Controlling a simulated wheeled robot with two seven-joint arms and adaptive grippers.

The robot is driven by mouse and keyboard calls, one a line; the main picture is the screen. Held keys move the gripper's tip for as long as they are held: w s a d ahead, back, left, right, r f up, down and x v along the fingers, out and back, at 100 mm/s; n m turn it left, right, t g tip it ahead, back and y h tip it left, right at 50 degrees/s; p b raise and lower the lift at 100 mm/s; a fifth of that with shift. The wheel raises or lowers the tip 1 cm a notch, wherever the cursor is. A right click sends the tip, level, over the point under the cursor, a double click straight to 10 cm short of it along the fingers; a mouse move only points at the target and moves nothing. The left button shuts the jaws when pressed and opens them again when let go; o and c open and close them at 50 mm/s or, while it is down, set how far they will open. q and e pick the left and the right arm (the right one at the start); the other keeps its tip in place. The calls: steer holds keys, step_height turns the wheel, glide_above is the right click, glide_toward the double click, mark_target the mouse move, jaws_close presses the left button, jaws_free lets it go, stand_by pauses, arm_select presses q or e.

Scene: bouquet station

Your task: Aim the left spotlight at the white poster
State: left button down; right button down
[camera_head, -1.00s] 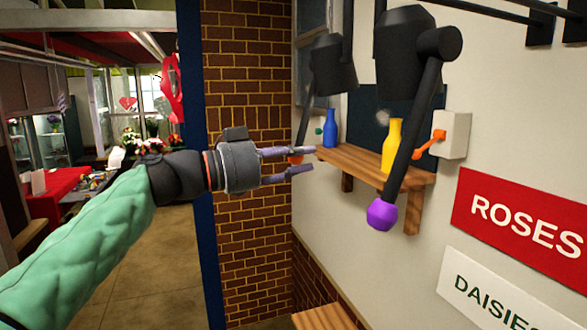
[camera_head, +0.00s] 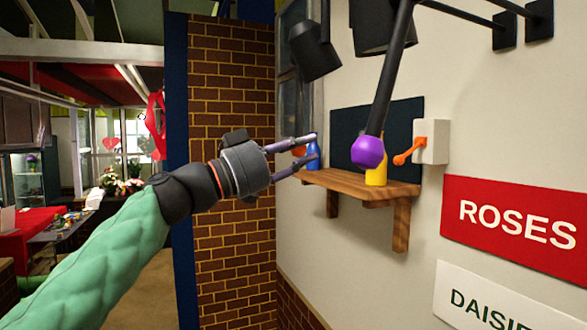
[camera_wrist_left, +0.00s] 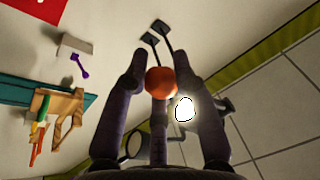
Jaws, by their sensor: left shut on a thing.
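The left spotlight (camera_head: 315,52) is a black lamp hanging at the upper middle, its body tilted. Its orange knob (camera_head: 299,151) sits between the fingers of my left gripper (camera_head: 302,155), which is shut on it. The orange knob also shows between the fingers in the left wrist view (camera_wrist_left: 160,82). The handle between lamp and knob is hard to make out against the window. The white poster (camera_head: 480,300), lettered DAISIES and cut off by the frame, hangs low on the right wall. My right gripper is not in view.
The right spotlight (camera_head: 385,28) has a purple knob (camera_head: 367,151) close to the right. A wooden shelf (camera_head: 345,185) holds a blue bottle (camera_head: 314,152) and a yellow bottle (camera_head: 377,175). A white box (camera_head: 431,142) with an orange lever and a red ROSES poster (camera_head: 515,225) are on the wall.

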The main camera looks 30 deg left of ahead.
arm_select(q)
steer(key=shift+w+d+f+t+b, duration=0.35)
steer(key=shift+w+b, duration=0.1)
steer(key=shift+b, duration=0.4)
steer(key=shift+b+x, duration=0.35)
steer(key=shift+x, duration=0.6)
steer(key=c, duration=1)
jaws_free()
steer(key=shift+w, duration=0.15)
steer(key=v, duration=1.2)
